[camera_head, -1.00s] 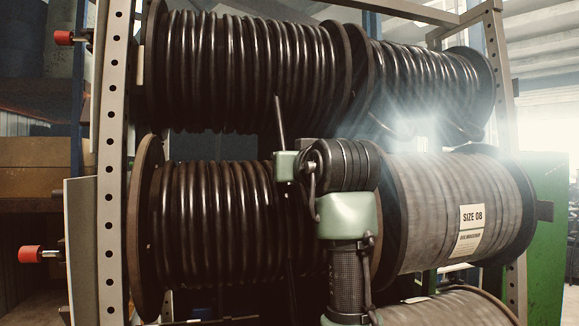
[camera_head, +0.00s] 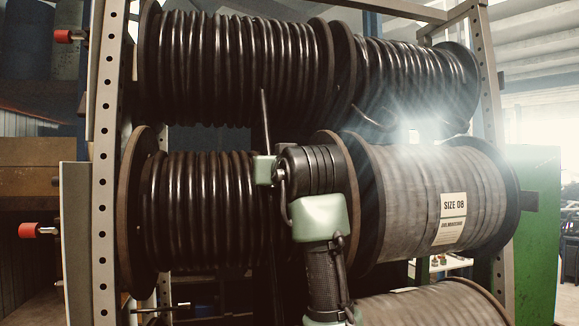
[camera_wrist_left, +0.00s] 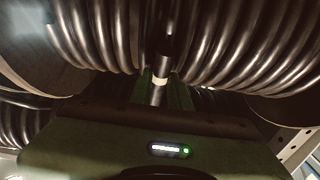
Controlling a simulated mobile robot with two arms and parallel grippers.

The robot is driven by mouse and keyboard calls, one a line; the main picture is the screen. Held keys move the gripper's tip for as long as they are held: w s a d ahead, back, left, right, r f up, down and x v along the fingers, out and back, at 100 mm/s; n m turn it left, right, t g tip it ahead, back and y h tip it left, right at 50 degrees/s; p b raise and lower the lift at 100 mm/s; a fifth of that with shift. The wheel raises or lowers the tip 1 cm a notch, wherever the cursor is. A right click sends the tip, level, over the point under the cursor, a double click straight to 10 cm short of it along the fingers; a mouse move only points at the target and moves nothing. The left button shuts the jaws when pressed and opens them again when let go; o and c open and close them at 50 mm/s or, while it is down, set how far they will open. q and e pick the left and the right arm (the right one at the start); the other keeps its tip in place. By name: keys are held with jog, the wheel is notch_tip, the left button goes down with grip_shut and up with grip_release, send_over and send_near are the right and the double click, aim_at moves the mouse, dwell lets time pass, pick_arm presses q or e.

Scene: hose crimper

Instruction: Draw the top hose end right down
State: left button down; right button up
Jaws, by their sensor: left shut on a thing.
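A dark hose (camera_head: 263,118) runs nearly upright in front of the top left reel (camera_head: 232,65) of black hose. My left gripper (camera_head: 265,170) is shut on this hose, in front of the upper edge of the lower left reel (camera_head: 195,205). A dark strip continues below the gripper; I cannot tell clearly whether it is the hose. The left wrist view shows the hose (camera_wrist_left: 165,45) coming down to the gripper, with a pale band (camera_wrist_left: 160,80) around it close to the gripper. My right gripper is not in view.
A wide grey reel labelled SIZE 08 (camera_head: 410,205) sits right beside my arm. Another reel (camera_head: 435,305) lies below it. A perforated rack post (camera_head: 105,160) stands at left, with red-capped rods (camera_head: 40,230). A green panel (camera_head: 532,235) is at right.

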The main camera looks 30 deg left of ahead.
pick_arm(q)
jog(key=shift+w+d+f, duration=0.1)
jog(key=shift+w+f, duration=0.1)
jog(key=shift+f, duration=0.25)
jog(key=c, duration=1.3)
grip_release()
jog(key=shift+s+r, duration=0.1)
jog(key=shift+s, duration=0.1)
jog(key=shift+w, duration=0.1)
jog(key=b+v, duration=0.3)
jog(key=v, duration=0.4)
jog(key=shift+s+d+b, duration=0.1)
jog(key=shift+s+b, duration=0.2)
jog(key=shift+b, duration=0.1)
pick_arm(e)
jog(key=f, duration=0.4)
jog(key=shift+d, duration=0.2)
